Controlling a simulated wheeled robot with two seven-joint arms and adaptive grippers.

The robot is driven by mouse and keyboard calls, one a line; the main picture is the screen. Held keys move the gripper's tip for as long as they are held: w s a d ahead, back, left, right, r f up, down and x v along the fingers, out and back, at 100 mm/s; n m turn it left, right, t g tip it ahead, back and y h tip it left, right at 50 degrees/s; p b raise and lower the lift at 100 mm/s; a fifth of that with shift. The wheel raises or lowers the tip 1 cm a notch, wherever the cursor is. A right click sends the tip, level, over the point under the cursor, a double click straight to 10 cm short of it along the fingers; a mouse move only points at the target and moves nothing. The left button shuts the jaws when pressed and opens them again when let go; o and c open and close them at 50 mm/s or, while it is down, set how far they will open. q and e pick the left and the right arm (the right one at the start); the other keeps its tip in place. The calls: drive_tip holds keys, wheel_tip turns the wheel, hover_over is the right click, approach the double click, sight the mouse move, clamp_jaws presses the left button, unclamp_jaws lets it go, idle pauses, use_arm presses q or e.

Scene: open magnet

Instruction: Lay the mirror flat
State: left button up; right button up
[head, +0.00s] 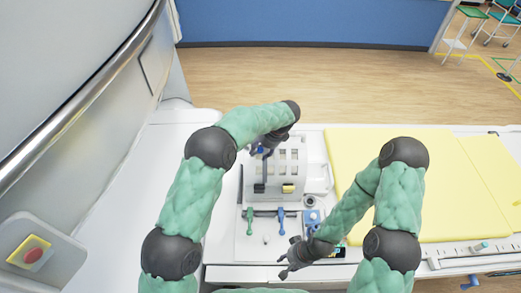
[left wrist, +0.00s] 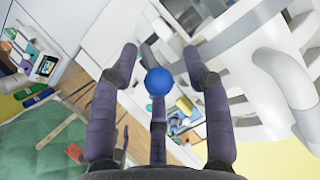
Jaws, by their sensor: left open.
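My left gripper (head: 262,149) is at the top of the white head coil (head: 312,165) on the bed. In the left wrist view its fingers (left wrist: 158,75) are spread, with a round blue knob (left wrist: 157,83) showing between them; contact cannot be made out. In the head view a small blue part (head: 263,151) shows at the same hand, above a dark upright bar (head: 265,173) on the coil's front. I cannot clearly make out the mirror's surface or its tilt. My right gripper (head: 289,258) is open and empty near the bed's front edge.
Blue (head: 281,219) and green (head: 250,218) handled items lie on the white board before the coil. A yellow pad (head: 445,185) covers the bed to the right. The curved scanner housing (head: 60,90) stands at left.

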use_arm(q)
drive_tip(key=c, duration=0.6)
drive_tip(key=shift+s+a, duration=0.1)
drive_tip(key=shift+s, duration=0.05)
clamp_jaws()
